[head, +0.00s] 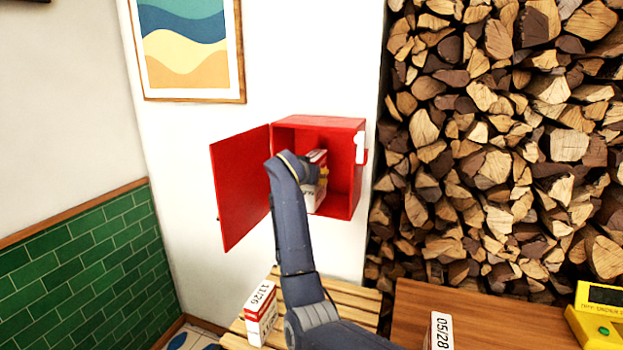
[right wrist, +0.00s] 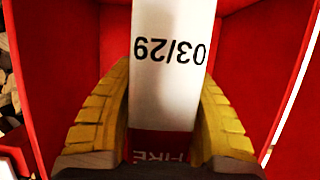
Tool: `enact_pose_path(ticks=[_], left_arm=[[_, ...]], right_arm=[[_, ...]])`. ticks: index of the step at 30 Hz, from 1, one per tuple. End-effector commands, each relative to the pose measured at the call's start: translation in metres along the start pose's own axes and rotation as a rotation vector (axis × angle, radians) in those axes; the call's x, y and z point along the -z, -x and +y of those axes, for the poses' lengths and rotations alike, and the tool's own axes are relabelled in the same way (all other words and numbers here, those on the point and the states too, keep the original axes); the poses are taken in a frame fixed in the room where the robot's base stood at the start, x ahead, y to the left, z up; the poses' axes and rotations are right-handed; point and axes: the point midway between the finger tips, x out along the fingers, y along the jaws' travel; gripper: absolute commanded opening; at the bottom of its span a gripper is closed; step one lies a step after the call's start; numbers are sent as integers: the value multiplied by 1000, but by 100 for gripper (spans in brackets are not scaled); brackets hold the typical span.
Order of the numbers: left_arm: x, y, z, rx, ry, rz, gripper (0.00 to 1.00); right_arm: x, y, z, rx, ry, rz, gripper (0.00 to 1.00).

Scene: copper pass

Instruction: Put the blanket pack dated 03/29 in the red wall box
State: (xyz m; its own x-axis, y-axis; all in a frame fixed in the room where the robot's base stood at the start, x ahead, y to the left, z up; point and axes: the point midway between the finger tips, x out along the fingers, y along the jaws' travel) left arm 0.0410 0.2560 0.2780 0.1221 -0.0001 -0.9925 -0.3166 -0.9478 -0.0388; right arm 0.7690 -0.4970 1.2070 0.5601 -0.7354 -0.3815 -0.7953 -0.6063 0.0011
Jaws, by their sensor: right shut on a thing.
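The red wall box (head: 345,166) hangs on the white wall with its door (head: 240,188) swung open to the left. My right gripper (head: 322,172) is at the box's opening, mostly hidden behind my own wrist. It is shut on the blanket pack dated 03/29 (head: 316,192), a white pack with a red end. In the right wrist view the pack (right wrist: 170,60) shows its date upside down between the yellow fingers (right wrist: 168,115), with red box walls around it. Whether the pack touches the box floor cannot be told. My left gripper is not in view.
A pack dated 11/26 (head: 261,312) stands on the slatted wooden bench (head: 358,302). A pack dated 05/28 (head: 440,332) stands at the wooden table (head: 500,312). A yellow device (head: 598,318) is at the far right. Stacked firewood (head: 500,140) fills the right side.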

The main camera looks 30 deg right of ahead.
Motion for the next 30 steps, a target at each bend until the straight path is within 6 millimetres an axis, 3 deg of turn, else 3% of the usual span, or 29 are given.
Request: enact_pose_path(ticks=[18,30], left_arm=[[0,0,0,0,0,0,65],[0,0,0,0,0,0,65]], right_arm=[[15,-43,0,0,-1,2,0],[19,-54,0,0,-2,3,0]])
